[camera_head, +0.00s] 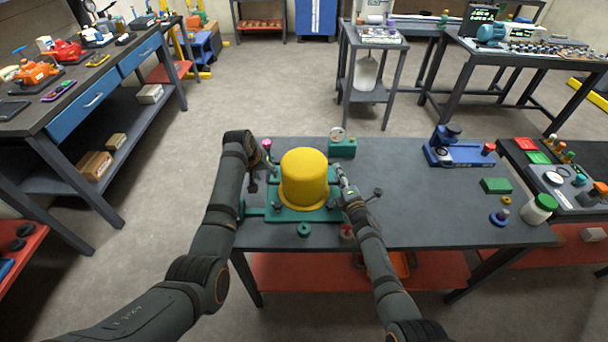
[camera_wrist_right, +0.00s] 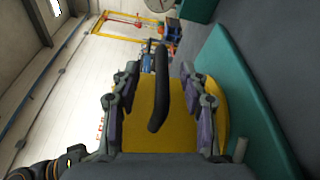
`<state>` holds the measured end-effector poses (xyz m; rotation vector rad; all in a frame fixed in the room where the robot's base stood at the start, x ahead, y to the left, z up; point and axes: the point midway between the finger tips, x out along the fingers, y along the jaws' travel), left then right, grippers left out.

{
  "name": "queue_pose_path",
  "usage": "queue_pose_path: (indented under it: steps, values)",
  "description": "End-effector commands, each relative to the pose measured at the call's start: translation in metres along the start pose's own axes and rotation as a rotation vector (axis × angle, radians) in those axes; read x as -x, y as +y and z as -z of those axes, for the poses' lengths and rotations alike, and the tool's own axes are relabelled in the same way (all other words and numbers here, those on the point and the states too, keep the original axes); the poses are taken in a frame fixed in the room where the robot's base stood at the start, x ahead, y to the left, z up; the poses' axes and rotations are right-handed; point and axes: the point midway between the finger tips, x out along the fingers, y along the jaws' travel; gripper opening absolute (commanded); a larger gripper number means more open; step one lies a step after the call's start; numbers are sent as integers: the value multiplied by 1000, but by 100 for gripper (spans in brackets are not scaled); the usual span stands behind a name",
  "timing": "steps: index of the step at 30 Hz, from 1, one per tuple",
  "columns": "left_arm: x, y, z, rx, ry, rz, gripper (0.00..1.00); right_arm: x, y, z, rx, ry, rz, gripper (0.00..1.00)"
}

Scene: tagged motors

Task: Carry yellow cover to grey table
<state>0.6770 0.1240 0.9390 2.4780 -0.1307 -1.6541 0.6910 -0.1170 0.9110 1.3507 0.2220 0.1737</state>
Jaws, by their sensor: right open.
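The yellow cover (camera_head: 304,180) is a domed cylinder standing upright on a green base (camera_head: 275,214) on a dark grey table (camera_head: 410,205). In the right wrist view the yellow cover (camera_wrist_right: 145,112) fills the middle, with a black handle (camera_wrist_right: 160,88) on its side. My right gripper (camera_head: 345,183) is at the cover's right side. Its fingers are open on both sides of the handle in the wrist view (camera_wrist_right: 160,108). My left gripper (camera_head: 254,182) is beside the cover's left side; its jaws are too small and dark to read.
A green gauge box (camera_head: 342,148) stands behind the cover. A blue device (camera_head: 458,150), a green block (camera_head: 496,185) and a green-lidded jar (camera_head: 538,209) are on the table's right part. A small grey table (camera_head: 375,42) stands farther back.

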Motion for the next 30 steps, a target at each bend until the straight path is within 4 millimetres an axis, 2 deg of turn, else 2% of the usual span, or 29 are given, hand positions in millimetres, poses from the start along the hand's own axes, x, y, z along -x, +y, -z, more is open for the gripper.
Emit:
queue_pose_path:
  steps: [3,8,20,28,30]
  values:
    - [-16,0,0,0,-2,0,39,-18,1,0,-1,2,-1,44]
    - [-29,0,0,0,-1,0,39,-29,1,0,0,0,0,44]
    - [-32,0,0,0,0,0,38,-32,0,0,0,-1,0,43]
    - [-32,0,0,0,0,0,1,-32,0,0,0,-1,0,6]
    - [-32,0,0,0,0,0,0,-32,0,0,0,-1,0,0]
